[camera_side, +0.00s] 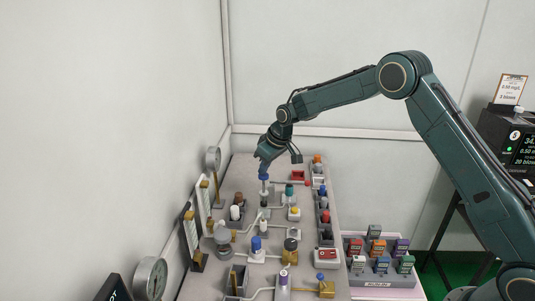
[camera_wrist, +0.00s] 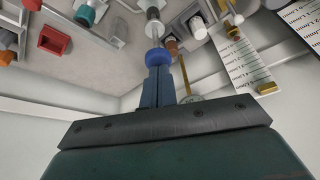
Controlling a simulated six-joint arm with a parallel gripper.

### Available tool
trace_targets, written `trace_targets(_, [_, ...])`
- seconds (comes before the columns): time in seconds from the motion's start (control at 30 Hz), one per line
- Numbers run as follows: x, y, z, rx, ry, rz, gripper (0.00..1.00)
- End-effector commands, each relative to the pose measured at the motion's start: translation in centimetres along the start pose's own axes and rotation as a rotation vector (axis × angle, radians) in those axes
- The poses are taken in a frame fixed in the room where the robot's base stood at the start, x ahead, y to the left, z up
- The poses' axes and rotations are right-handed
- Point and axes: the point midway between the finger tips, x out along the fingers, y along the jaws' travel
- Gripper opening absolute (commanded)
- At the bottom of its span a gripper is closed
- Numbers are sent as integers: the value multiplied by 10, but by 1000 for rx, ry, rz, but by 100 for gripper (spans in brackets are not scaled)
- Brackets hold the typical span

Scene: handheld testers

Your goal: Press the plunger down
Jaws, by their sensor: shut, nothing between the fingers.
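The plunger has a round blue knob (camera_side: 264,177) on a thin pale rod above a small white cylinder (camera_side: 264,200), upright on the bench. In the wrist view the blue knob (camera_wrist: 158,57) lies right at my fingertips, with the white cylinder (camera_wrist: 155,29) beyond it. My gripper (camera_side: 264,168) points down directly over the knob. Its fingers are shut together with nothing between them, as the wrist view of my gripper (camera_wrist: 160,72) also shows. The tips are at or just above the knob's top; I cannot tell whether they touch.
The grey bench (camera_side: 235,175) is crowded with fittings and pipes. A red open box (camera_side: 299,176) stands to the right of the plunger, and gauges and scale boards line the left edge. A tray of small coloured testers (camera_side: 383,281) sits at the lower right.

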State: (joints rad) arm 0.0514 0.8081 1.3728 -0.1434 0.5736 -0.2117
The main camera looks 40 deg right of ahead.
Motion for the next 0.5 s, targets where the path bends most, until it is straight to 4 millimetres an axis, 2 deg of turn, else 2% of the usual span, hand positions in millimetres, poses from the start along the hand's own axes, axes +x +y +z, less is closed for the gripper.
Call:
trace_targets(0.17, [-3,0,-1,0,-1,0,0])
trace_targets(0.5, [-20,0,-9,-1,1,0,0])
